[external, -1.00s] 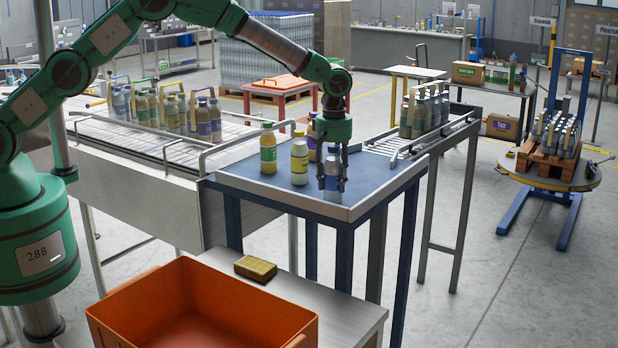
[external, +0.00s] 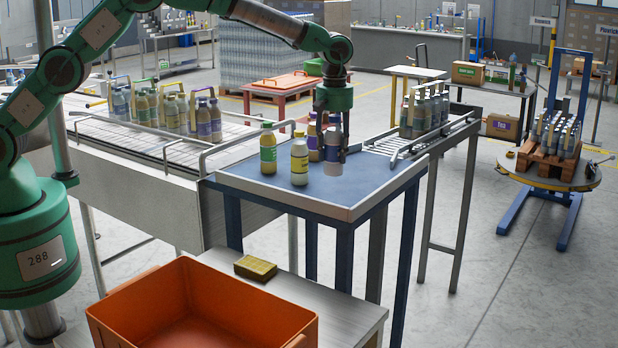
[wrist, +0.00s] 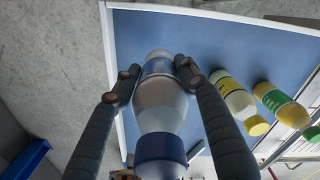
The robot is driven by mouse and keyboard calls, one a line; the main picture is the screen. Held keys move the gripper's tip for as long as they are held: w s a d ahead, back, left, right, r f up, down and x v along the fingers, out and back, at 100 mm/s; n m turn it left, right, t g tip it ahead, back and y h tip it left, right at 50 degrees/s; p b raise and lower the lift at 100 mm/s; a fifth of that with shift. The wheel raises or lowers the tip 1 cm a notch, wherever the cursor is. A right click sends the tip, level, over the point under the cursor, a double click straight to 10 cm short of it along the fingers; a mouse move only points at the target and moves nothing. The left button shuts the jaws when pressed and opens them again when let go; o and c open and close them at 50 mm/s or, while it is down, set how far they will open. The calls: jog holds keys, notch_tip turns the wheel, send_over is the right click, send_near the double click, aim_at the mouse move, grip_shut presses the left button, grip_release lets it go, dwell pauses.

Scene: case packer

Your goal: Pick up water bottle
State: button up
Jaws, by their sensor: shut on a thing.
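The water bottle (wrist: 160,115) is pale and clear with a blue cap. My gripper (wrist: 158,72) is shut on it, one dark finger on each side of its body. In the external view the bottle (external: 333,167) hangs roughly upright below my gripper (external: 332,148), partly hidden by the fingers. Its base appears a little above the blue-topped table (external: 270,190).
A white bottle with a yellow cap (external: 299,160), a yellow-green bottle (external: 268,150) and a purple-labelled bottle (external: 312,138) stand close by on the table. Metal rails line its edges. An orange crate (external: 130,305) stands in front, below table height.

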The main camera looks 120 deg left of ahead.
jog(key=shift+r, duration=0.75)
